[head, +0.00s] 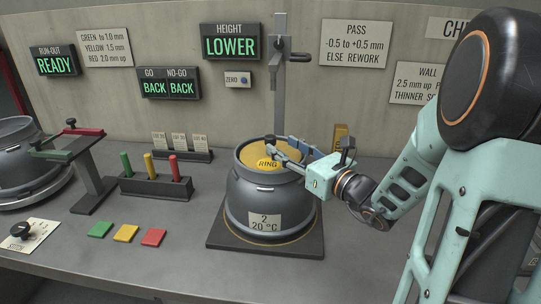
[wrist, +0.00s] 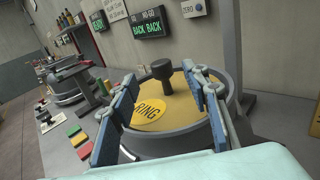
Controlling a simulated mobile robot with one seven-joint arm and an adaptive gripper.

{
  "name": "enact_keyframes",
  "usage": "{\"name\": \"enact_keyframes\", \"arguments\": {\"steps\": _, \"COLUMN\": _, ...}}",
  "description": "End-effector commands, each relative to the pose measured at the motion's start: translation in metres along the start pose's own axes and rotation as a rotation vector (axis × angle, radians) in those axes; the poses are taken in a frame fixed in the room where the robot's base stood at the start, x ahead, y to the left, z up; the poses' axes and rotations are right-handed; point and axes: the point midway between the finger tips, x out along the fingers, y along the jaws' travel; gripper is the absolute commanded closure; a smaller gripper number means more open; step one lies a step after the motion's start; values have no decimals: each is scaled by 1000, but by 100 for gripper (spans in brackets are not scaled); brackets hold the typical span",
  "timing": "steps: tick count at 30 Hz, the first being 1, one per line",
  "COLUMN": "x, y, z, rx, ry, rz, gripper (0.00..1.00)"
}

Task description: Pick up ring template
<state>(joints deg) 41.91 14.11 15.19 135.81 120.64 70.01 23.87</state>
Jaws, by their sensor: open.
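The ring template is a yellow disc (head: 250,152) with a "RING" label, lying on top of the dark grey cylinder (head: 255,205) marked "2 20 °C". In the wrist view the disc (wrist: 178,108) carries a dark upright knob (wrist: 162,72). My gripper (head: 291,147) reaches in from the right, at the upper right of the cylinder's rim. In the wrist view its blue fingers (wrist: 160,76) are open, one on each side of the knob in the picture. I see no contact with the knob. In the head view the gripper partly hides the disc.
A grey height stand (head: 280,75) rises behind the cylinder. A rack (head: 156,186) with green, yellow and red pins stands left, with coloured tiles (head: 126,233) in front. Another cylinder (head: 18,160) is at far left. The bench front is clear.

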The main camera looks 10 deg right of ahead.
Motion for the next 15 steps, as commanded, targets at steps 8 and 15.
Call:
{"name": "enact_keyframes", "arguments": {"steps": 8, "x": 26, "y": 0, "z": -1, "rx": 0, "ry": -1, "rz": 2, "gripper": 57}}
{"name": "enact_keyframes", "arguments": {"steps": 15, "x": 60, "y": -1, "z": -2, "rx": 0, "ry": 0, "rz": 3, "gripper": 57}}
